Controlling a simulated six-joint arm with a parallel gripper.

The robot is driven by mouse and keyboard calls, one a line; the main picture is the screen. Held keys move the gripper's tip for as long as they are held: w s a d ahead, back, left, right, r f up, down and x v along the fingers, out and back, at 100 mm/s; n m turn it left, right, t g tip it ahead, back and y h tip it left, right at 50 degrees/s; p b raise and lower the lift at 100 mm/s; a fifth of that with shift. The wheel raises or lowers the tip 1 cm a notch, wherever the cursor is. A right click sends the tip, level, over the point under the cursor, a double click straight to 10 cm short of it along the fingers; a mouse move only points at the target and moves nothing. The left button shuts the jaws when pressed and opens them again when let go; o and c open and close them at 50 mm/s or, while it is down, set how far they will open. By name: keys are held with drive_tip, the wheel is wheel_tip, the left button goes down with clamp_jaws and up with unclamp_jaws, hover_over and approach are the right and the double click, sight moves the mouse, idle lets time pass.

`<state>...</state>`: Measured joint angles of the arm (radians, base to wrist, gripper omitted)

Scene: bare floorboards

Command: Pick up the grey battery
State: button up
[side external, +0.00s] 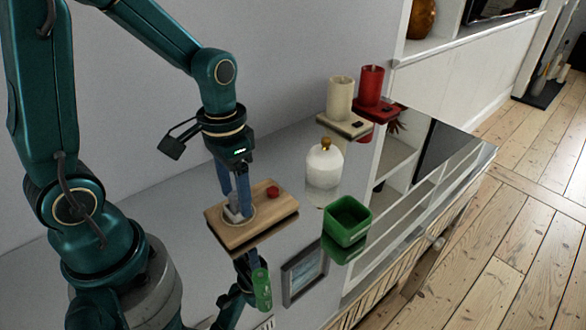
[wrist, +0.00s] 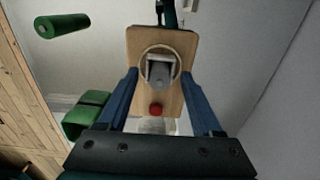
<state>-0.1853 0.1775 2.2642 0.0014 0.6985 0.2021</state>
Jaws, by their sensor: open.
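The grey battery (side external: 234,212) appears as a small grey piece on a wooden board, inside a pale ring. In the wrist view the grey battery (wrist: 160,75) shows as a rounded grey shape with a paler bracket-like part around it; its exact outline is hard to tell. My gripper (side external: 238,204) points down over the board, its blue fingers close to the grey piece. In the wrist view my gripper (wrist: 161,80) is open, one finger on each side of the grey piece, with gaps showing. In the side view the fingers partly hide it.
The wooden board (side external: 268,209) carries a red knob (side external: 272,192). A green cylinder (side external: 262,288) stands nearer the camera.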

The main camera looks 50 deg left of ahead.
clamp_jaws()
drive_tip(key=shift+r, duration=0.15)
